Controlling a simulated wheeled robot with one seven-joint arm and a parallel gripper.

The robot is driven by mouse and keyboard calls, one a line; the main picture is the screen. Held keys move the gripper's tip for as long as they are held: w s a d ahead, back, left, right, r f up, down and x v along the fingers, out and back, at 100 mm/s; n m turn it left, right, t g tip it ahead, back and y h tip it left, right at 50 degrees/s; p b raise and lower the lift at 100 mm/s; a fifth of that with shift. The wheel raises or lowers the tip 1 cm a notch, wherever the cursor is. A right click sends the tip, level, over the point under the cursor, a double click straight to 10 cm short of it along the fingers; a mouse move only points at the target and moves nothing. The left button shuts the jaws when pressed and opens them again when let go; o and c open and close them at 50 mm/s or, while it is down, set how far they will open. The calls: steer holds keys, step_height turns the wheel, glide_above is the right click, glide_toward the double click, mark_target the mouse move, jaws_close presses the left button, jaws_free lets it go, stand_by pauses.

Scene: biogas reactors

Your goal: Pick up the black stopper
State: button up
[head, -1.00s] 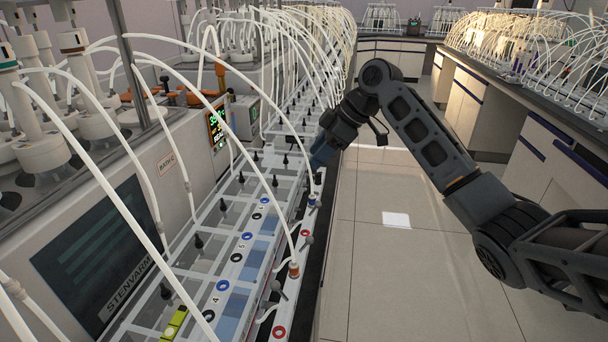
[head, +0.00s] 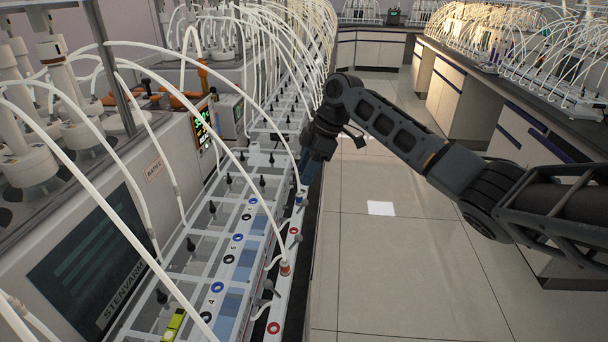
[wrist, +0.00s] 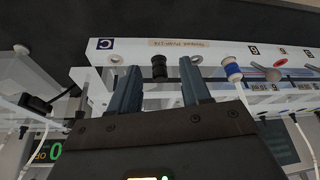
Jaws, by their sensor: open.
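The black stopper (wrist: 159,66) is a small dark ribbed cylinder at a white rail (wrist: 128,47) in the wrist view. My gripper (wrist: 159,72) is open, with one blue-grey finger on each side of the stopper. Gaps show between the stopper and both fingers, and I see no contact. In the head view my gripper (head: 309,167) points down at the right edge of the long rack (head: 232,262). The stopper cannot be made out there, where the gripper hides that part of the rail.
A blue-and-white tube fitting (wrist: 232,70) stands right of the fingers in the wrist view. An orange fitting (head: 285,268) sits nearer on the rail. White tubes arch over the rack. Small dark stoppers line its compartments. The floor (head: 375,255) on the right is clear.

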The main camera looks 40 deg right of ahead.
steer(key=shift+f, duration=0.1)
jaws_close()
stand_by(0.4)
steer(key=shift+w+r, duration=0.1)
steer(key=shift+r, duration=0.65)
step_height(320, 180, up, 3)
steer(key=shift+f+b, duration=0.1)
steer(key=shift+b, duration=0.4)
steer(key=s+d+r+b, duration=0.1)
steer(key=s+d+r, duration=0.5)
steer(key=s, duration=0.3)
steer(key=shift+s+d+r, duration=0.25)
steer(key=shift+d+r, duration=0.15)
steer(key=shift+d, duration=0.05)
steer(key=shift+r+p, duration=1.5)
steer(key=shift+p, duration=0.15)
